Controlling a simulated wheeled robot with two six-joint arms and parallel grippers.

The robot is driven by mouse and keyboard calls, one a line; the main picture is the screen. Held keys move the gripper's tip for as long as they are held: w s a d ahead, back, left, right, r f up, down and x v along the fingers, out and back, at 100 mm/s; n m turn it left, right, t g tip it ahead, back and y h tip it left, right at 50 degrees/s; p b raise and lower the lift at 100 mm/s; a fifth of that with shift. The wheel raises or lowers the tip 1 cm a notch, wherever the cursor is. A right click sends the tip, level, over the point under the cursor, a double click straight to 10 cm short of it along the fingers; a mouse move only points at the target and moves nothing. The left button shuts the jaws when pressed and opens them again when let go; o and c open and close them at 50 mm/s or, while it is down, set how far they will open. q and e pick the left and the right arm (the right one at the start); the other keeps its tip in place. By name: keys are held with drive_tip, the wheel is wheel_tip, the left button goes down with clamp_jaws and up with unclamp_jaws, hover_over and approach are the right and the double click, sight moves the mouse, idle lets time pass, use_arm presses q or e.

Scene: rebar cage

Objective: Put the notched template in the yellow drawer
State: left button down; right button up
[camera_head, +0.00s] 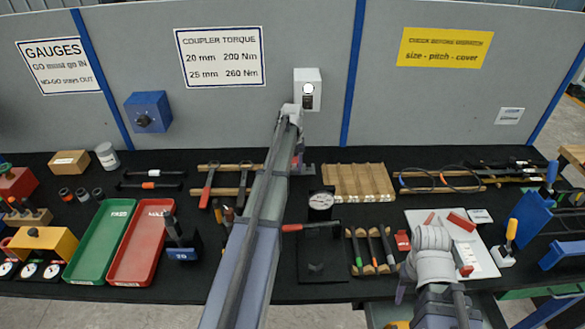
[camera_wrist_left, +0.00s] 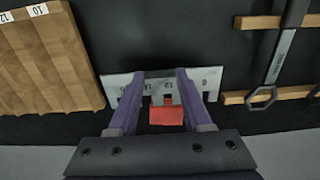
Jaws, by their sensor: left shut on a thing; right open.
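The notched template (camera_wrist_left: 137,82) is a pale metal plate with numbers along it and a red block (camera_wrist_left: 167,115) at its middle. My left gripper (camera_wrist_left: 161,79) is shut on it in the left wrist view. In the head view my left arm reaches to the back middle of the bench, and its wrist hides most of the gripper (camera_head: 298,160). My right gripper (camera_head: 428,275) is over the front right of the bench, open, its fingers mostly hidden. A small yellow patch (camera_head: 398,324) shows at the bottom edge below the bench; I cannot tell if it is the yellow drawer.
The slotted wooden block (camera_head: 358,182) lies right of my left gripper, with a dial gauge (camera_head: 320,201) in front. Wrenches on wooden rails (camera_head: 228,191) lie to the left. Green (camera_head: 100,242) and red (camera_head: 142,243) trays are further left. A white board (camera_head: 480,258) lies beside my right gripper.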

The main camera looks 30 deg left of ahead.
use_arm(q)
wheel_tip(320, 180, up, 6)
drive_tip(key=p, duration=0.4)
drive_tip(key=shift+f, duration=0.2)
